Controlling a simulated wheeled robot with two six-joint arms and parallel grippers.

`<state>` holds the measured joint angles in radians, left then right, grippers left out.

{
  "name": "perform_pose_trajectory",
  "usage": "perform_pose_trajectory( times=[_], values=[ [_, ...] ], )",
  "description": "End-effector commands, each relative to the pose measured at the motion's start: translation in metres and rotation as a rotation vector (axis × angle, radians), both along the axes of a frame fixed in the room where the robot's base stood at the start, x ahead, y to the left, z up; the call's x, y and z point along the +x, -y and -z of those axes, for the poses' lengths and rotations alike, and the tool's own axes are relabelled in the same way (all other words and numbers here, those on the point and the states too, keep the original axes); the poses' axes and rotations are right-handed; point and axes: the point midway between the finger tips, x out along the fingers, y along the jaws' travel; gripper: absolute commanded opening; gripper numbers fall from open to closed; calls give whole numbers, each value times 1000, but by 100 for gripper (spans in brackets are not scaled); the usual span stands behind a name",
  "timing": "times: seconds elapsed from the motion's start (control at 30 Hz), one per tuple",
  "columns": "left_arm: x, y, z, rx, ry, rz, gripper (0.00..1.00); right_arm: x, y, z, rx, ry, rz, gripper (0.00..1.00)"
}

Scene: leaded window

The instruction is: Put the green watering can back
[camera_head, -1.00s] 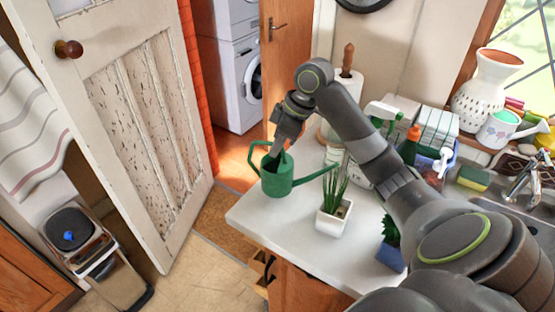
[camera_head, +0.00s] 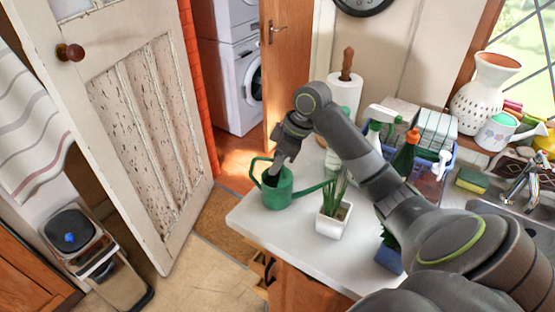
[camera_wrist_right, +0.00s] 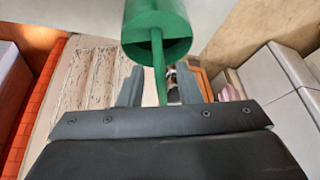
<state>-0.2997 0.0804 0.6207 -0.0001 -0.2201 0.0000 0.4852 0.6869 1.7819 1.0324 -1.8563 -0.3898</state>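The green watering can (camera_head: 279,196) is upright at the left end of the white worktop (camera_head: 300,232), with its spout pointing right; it looks to rest on the top. My right gripper (camera_head: 272,172) is over its opening and handle. In the right wrist view the can (camera_wrist_right: 158,24) is ahead of the gripper (camera_wrist_right: 160,88). A green bar of its handle passes between the two spread fingers, with a gap on each side. My left gripper is not in view.
A potted plant (camera_head: 334,222) stands close to the spout. A kitchen roll (camera_head: 344,94), spray bottles (camera_head: 407,155) and a sink (camera_head: 492,208) lie further right. The worktop's left edge is close to the green can.

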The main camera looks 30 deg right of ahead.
Motion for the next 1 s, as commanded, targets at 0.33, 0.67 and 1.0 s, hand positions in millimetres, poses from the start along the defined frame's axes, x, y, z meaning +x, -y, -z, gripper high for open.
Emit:
perform_pose_trajectory(
  times=[0.33, 0.67, 1.0],
  values=[
    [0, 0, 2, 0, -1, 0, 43, -3, 6, -16, -3, 4, 1, 32],
    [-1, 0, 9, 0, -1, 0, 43, -18, 25, -77, -4, 5, 0, 32],
    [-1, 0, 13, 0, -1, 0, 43, -28, 35, -112, 1, 1, 0, 32]
  ],
)
